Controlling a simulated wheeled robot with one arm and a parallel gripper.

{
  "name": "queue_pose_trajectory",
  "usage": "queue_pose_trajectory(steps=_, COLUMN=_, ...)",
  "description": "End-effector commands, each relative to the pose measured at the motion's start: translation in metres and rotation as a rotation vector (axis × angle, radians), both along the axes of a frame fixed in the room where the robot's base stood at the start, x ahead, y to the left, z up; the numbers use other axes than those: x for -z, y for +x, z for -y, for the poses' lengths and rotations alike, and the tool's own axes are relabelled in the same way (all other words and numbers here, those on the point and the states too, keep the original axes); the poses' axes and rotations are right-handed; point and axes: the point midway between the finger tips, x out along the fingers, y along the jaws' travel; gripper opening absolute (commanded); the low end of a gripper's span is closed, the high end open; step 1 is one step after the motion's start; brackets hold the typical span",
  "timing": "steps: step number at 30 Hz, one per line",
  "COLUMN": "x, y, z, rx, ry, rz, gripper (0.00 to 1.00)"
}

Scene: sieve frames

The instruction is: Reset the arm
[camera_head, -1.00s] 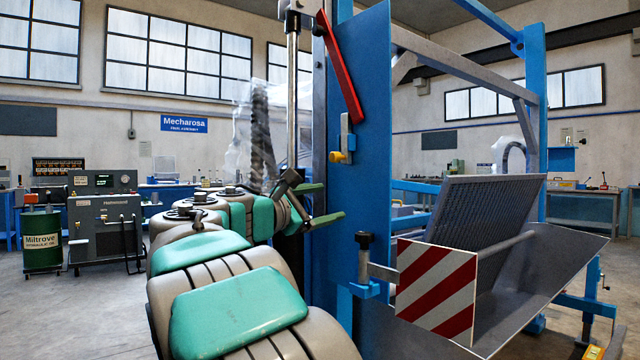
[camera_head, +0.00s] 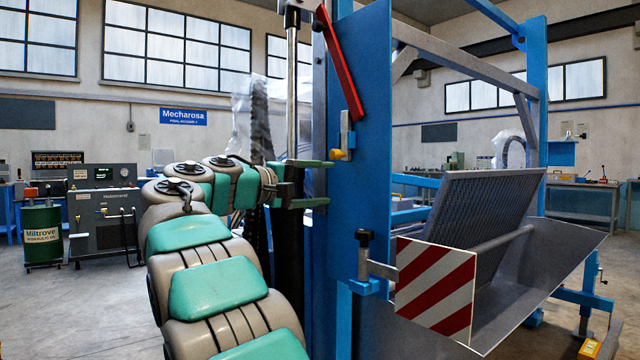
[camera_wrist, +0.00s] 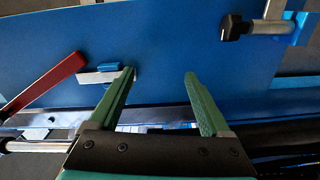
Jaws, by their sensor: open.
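My gripper (camera_head: 322,182) is in the head view, at the end of my arm, with its two green fingers pointing right toward the tall blue side plate (camera_head: 362,130). The fingers are apart and hold nothing. In the wrist view my gripper (camera_wrist: 158,92) shows both green fingers spread, with the blue plate (camera_wrist: 190,45) behind them. A red lever (camera_wrist: 42,88) and a small metal latch with a blue block (camera_wrist: 105,74) lie left of the fingers. In the head view the red lever (camera_head: 340,65) is above the gripper. I cannot tell whether a finger touches the plate.
A striped red-and-white panel (camera_head: 435,288) and a slanted sieve frame (camera_head: 480,225) stand right of the plate. A black-knobbed clamp (camera_head: 364,255) sits on the plate's edge. A green drum (camera_head: 42,236) and a grey machine (camera_head: 105,225) stand at the left, with open floor before them.

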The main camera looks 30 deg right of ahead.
Motion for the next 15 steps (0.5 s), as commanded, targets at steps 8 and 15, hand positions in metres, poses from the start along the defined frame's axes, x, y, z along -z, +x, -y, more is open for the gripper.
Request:
queue_pose_trajectory(steps=8, x=0.0001, y=-0.0002, z=-0.0001, rx=0.0, ry=0.0, rz=-0.001, gripper=0.82)
queue_pose_trajectory(steps=15, x=0.0035, y=-0.0009, z=0.0004, rx=-0.004, ry=0.009, rz=-0.008, gripper=0.82)
